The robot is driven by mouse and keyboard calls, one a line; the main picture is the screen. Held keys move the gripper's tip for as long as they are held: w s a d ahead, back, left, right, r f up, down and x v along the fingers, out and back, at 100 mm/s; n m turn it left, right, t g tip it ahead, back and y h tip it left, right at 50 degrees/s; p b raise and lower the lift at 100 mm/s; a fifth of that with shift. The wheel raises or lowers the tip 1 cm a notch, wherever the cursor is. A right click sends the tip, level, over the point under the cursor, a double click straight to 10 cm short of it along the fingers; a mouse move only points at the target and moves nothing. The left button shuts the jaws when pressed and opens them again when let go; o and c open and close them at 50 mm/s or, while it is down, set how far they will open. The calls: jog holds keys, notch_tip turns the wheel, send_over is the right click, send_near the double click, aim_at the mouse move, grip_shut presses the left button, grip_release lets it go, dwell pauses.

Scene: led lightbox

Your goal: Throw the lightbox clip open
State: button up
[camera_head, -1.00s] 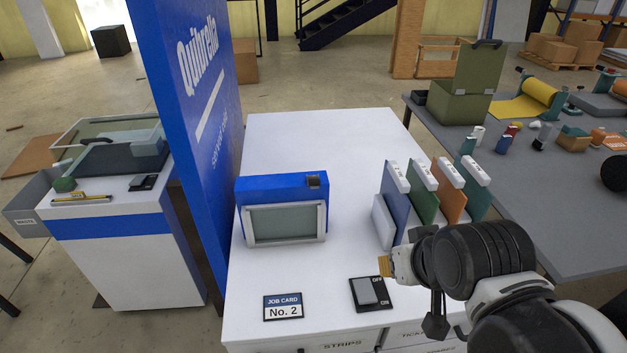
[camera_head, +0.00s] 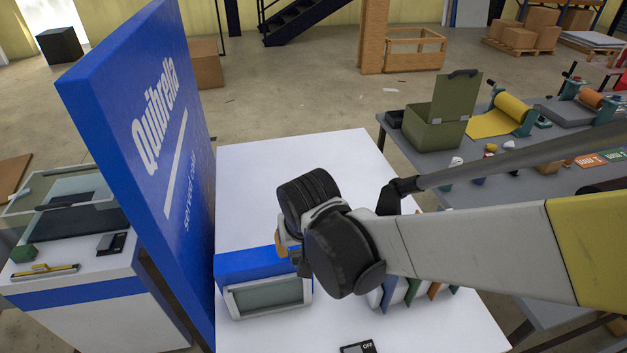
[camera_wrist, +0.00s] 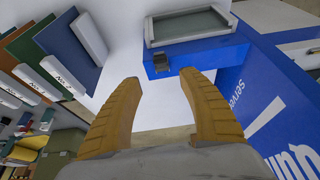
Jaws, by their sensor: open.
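The lightbox (camera_head: 240,269) is a blue box with a pale framed panel on its front, standing on the white counter. In the head view my arm covers its top right corner, where the clip sits. In the wrist view the lightbox (camera_wrist: 215,50) is at the upper right, and the small dark clip (camera_wrist: 161,62) is on its blue top near the corner. My gripper (camera_wrist: 160,85) has its two orange fingers apart with nothing between them. The clip lies just beyond the fingertips, in line with the gap. I cannot tell the exact distance; they look apart.
A tall blue panel (camera_head: 140,140) stands at the left of the lightbox. Upright coloured panels with white clips (camera_wrist: 70,45) stand beside it, partly under my arm in the head view. A switch (camera_head: 358,348) is at the counter front. The rear counter (camera_head: 300,155) is clear.

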aim_at(298, 258)
jog(key=b+x, duration=0.2)
jog(key=x, duration=0.8)
jog(key=shift+f+b, duration=0.3)
jog(key=shift+b, duration=0.05)
grip_shut()
